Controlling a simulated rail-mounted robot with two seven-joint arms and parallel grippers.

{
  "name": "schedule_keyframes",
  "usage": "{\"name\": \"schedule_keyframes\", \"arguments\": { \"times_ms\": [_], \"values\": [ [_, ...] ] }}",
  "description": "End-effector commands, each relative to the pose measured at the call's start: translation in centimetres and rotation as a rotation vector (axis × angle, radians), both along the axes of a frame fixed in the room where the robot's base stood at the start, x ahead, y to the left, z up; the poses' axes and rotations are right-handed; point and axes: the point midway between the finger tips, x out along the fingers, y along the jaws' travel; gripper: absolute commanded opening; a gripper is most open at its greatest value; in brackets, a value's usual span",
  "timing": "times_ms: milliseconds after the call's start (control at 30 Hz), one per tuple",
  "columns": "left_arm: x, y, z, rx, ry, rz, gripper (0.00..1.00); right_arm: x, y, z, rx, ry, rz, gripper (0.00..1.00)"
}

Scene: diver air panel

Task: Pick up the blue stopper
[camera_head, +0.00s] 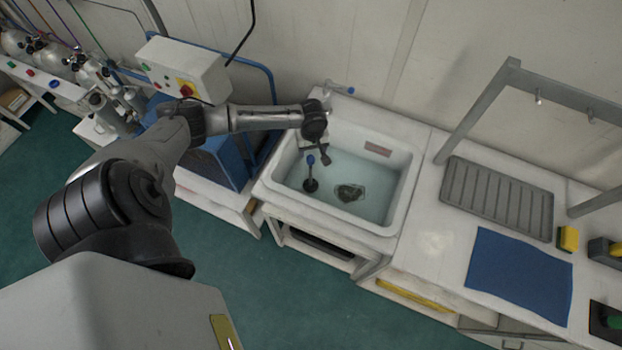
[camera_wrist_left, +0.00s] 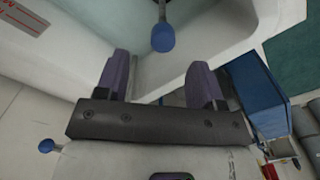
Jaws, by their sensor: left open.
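The blue stopper (camera_head: 310,160) stands in the water-filled sink (camera_head: 408,190), its round blue top above a stem leading to a dark base. In the left wrist view its blue top (camera_wrist_left: 163,37) lies beyond the fingertips, roughly centred between them. My left gripper (camera_head: 323,157) is over the sink's back left part, close to the stopper in the picture. In the left wrist view the left gripper (camera_wrist_left: 160,72) shows two separated purple fingers with nothing between them. My right gripper is out of view.
A dark object (camera_head: 349,192) lies in the sink. A blue-ended tap (camera_head: 349,91) is at the sink's back edge. A grey ribbed tray (camera_head: 497,198), blue mat (camera_head: 520,273) and yellow sponge (camera_head: 568,239) are on the counter to the right. A control box (camera_head: 180,68) stands left.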

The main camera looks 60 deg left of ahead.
Motion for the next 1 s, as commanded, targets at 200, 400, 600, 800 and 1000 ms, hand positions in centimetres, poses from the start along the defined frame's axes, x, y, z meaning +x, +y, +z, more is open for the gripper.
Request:
{"name": "schedule_keyframes", "arguments": {
  "times_ms": [200, 400, 600, 800, 1000],
  "values": [
    [0.0, 0.0, -2.7, 0.0, 0.001, -0.001, 0.62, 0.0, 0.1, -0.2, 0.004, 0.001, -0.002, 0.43],
    [-0.1, 0.0, -3.5, 0.0, 0.001, -0.003, 0.62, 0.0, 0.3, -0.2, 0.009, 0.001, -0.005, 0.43],
    [-0.2, 0.2, -5.8, 0.001, 0.002, -0.002, 0.62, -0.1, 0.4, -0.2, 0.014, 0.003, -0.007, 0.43],
    [-0.3, 0.3, -8.0, 0.001, 0.001, -0.004, 0.62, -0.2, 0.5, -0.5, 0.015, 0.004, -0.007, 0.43],
    [-0.3, 0.3, -8.5, 0.001, 0.0, -0.004, 0.62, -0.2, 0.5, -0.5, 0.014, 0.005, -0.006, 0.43]
  ]
}}
